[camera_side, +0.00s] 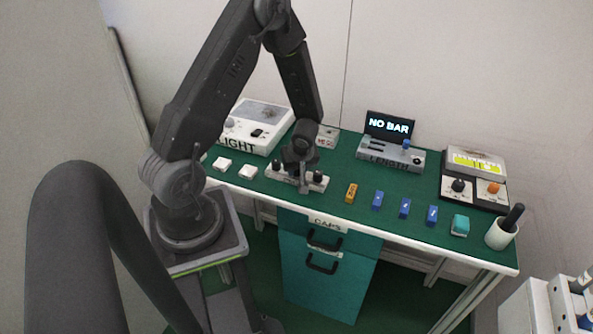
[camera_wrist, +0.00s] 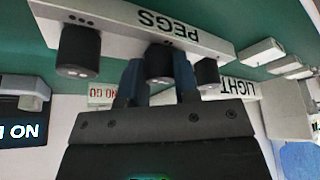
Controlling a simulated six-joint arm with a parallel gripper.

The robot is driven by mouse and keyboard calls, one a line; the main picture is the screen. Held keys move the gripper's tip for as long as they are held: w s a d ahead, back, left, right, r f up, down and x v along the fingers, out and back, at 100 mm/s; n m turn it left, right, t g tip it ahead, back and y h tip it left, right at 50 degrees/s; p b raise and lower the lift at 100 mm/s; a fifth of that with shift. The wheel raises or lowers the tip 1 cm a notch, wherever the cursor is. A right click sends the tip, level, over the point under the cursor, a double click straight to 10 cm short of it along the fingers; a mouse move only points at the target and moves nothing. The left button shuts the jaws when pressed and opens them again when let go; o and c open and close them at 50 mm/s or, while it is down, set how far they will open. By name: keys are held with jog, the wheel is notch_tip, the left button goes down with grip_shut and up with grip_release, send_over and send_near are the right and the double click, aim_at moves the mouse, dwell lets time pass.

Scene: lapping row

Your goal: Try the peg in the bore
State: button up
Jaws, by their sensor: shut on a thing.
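My gripper (camera_side: 303,172) is down at the white peg rack (camera_side: 283,177) in the side view. In the wrist view the rack, lettered PEGS (camera_wrist: 205,38), crosses the top. Its dark pegs show as a left peg (camera_wrist: 80,52), a middle peg (camera_wrist: 160,62) and a right peg (camera_wrist: 208,76). My fingers (camera_wrist: 160,82) are shut on the middle peg, one on each side. It still appears to be at the rack; whether it is seated cannot be told. An orange block (camera_side: 351,193) and several blue blocks (camera_side: 404,208) lie right of the rack. I cannot make out a bore in any.
Two white blocks (camera_side: 222,164) lie left of the rack. Behind are a white LIGHT box (camera_side: 262,124), a LENGTH gauge (camera_side: 390,158) reading NO BAR, and a yellow-screened unit (camera_side: 475,160). A teal block (camera_side: 460,225) and a white cup (camera_side: 501,234) stand at the right.

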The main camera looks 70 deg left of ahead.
jog(key=shift+r, duration=0.45)
notch_tip(320, 180, up, 4)
jog(key=shift+f, duration=0.25)
jog(key=s+a+r, duration=0.5)
jog(key=s+r, duration=0.1)
jog(key=s, duration=0.4)
jog(key=w+a, duration=0.3)
jog(key=w, duration=1)
jog(key=w+a, duration=0.4)
jog(key=w, duration=1)
jog(key=shift+a+r, duration=0.25)
jog(key=shift+r, duration=0.05)
jog(key=shift+w, duration=0.1)
jog(key=shift+f, duration=2.9)
